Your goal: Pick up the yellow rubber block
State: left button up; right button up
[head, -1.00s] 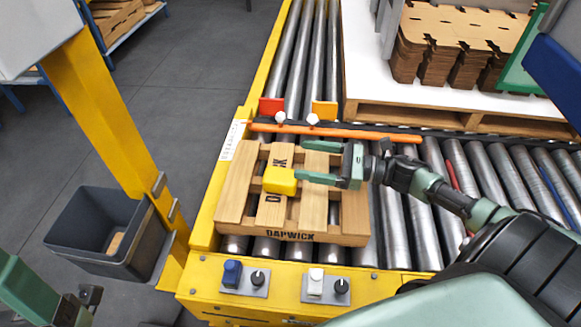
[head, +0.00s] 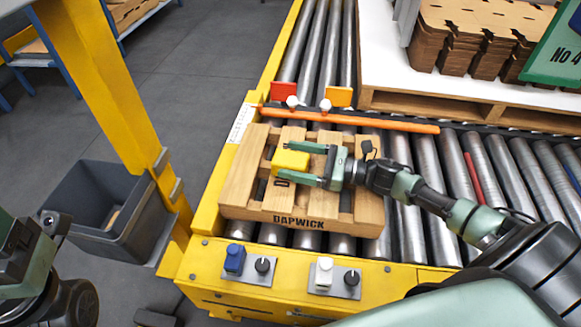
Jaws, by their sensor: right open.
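The yellow rubber block (head: 290,162) lies on the wooden pallet (head: 310,214), near its middle slats. My right gripper (head: 288,163) is open just above the pallet, pointing left. Its upper finger is beside the block's far edge and its lower finger is beside the near edge, so the block's right part appears between the fingertips. I cannot tell whether either finger touches it. Part of my left arm's end (head: 30,255) shows at the left edge; its fingers are not visible.
The pallet rests on a roller conveyor (head: 310,60) with a yellow frame. An orange bar (head: 350,120) crosses behind the pallet. A control panel with knobs (head: 262,265) is in front. A grey bin (head: 110,215) stands left of a yellow post (head: 105,95). Stacked cardboard (head: 460,45) is at back right.

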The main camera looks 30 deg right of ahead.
jog(key=shift+w+a, duration=0.4)
jog(key=shift+a, duration=0.05)
jog(key=shift+r, duration=0.1)
grip_shut()
